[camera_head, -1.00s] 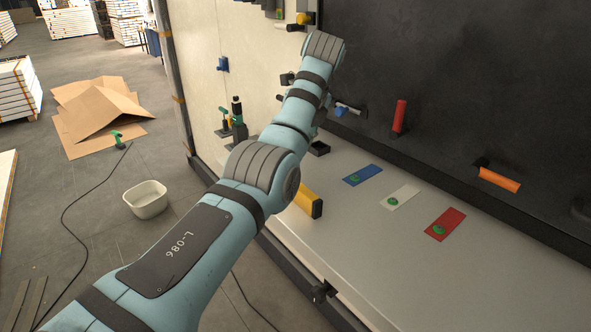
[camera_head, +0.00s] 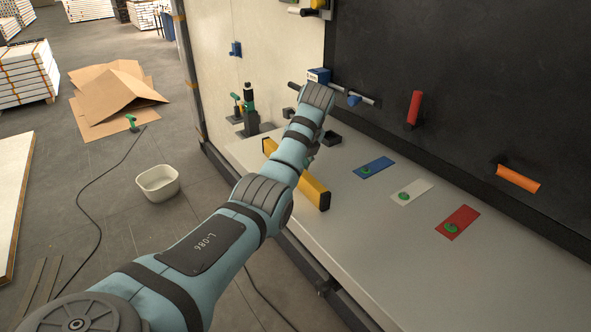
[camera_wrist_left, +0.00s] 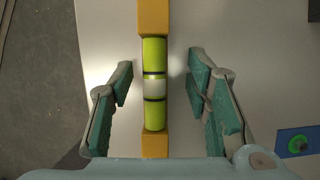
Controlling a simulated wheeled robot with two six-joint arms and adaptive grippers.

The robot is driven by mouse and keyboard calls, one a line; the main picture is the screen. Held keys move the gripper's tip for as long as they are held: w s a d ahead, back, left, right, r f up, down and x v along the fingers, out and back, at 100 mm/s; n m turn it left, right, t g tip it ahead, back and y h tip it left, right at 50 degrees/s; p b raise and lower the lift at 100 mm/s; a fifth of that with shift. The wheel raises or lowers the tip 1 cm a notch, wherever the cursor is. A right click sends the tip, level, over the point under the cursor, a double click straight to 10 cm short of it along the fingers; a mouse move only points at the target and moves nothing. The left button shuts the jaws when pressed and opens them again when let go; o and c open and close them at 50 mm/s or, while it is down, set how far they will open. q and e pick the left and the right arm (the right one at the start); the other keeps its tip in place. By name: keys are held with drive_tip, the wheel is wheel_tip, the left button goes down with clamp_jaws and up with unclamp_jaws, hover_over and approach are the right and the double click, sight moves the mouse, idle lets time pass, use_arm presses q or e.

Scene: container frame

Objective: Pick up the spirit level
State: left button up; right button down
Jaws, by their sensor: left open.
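The spirit level is a long yellow bar (camera_head: 314,190) with black end caps, lying on the pale worktop. My left forearm crosses in front of its middle in the head view. In the left wrist view its middle (camera_wrist_left: 155,57) runs up and down, with a green-yellow vial and a whitish centre section. My left gripper (camera_wrist_left: 160,75) is open, with one finger on each side of the level and a gap on both sides. In the head view its fingers are hidden behind my arm. My right gripper is not in view.
Blue (camera_head: 374,167), white (camera_head: 412,191) and red (camera_head: 457,221) plates with green knobs lie to the right on the worktop (camera_head: 400,262). Red (camera_head: 414,107) and orange (camera_head: 518,178) handles project from the dark wall. Green-black tools (camera_head: 249,112) stand at the back left.

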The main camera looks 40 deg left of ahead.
use_arm(q)
drive_tip(key=shift+s+r, duration=0.2)
drive_tip(key=shift+s, duration=0.15)
drive_tip(key=c, duration=0.5)
clamp_jaws()
